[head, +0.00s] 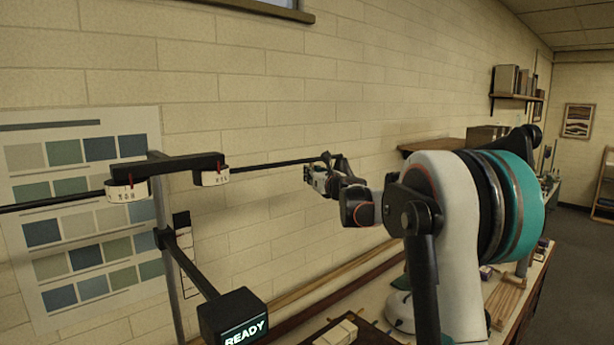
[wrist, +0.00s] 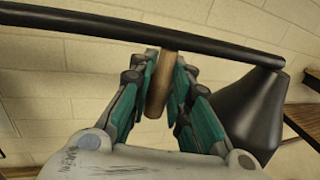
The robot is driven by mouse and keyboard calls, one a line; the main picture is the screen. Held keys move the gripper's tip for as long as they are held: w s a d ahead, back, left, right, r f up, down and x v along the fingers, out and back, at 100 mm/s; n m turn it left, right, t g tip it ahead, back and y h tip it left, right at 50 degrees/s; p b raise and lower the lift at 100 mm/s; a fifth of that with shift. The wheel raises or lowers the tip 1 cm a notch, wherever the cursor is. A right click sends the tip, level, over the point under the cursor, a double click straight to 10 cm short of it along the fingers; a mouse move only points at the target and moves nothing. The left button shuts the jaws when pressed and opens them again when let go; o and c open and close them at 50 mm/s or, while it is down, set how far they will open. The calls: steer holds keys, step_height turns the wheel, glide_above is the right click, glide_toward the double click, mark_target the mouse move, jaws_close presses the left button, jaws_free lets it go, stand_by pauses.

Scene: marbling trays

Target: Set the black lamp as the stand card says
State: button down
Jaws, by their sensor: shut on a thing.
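The black lamp's arm (head: 270,165) runs level to the right from the stand's black crossbar (head: 168,165). The crossbar carries two white dials (head: 127,191) (head: 209,178) with red pointers; their lettering is too small to read surely. In the wrist view, the lamp's black rod (wrist: 120,37) crosses above my fingers, and its flared black shade (wrist: 246,112) hangs at the right end. My gripper (head: 324,172) is shut on the short wooden handle (wrist: 158,88) below the rod. No readable stand card shows; a small black-to-white strip (head: 183,232) is beside the post.
A black box reading READY (head: 232,318) juts forward from the post on a bar. A poster of colour swatches (head: 82,215) hangs on the brick wall behind. A wooden wall shelf (head: 430,146) is behind my arm. Benches with small items lie below.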

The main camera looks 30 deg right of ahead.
steer(key=s+a+m+g+h+b, duration=0.1)
steer(key=s+a+m+h, duration=0.1)
steer(key=s, duration=0.9)
steer(key=s+a+m+g+h+b, duration=0.1)
steer(key=s+a+m+g+h, duration=0.1)
steer(key=s+m+h, duration=0.2)
steer(key=shift+s+h+b, duration=0.4)
steer(key=shift+s+h, duration=1.3)
steer(key=shift+s, duration=2)
steer(key=shift+a, duration=0.1)
steer(key=c, duration=1.5)
jaws_free()
steer(key=shift+a, duration=0.1)
steer(key=v, duration=1.1)
steer(key=shift+s+a, duration=0.2)
steer(key=shift+s, duration=0.1)
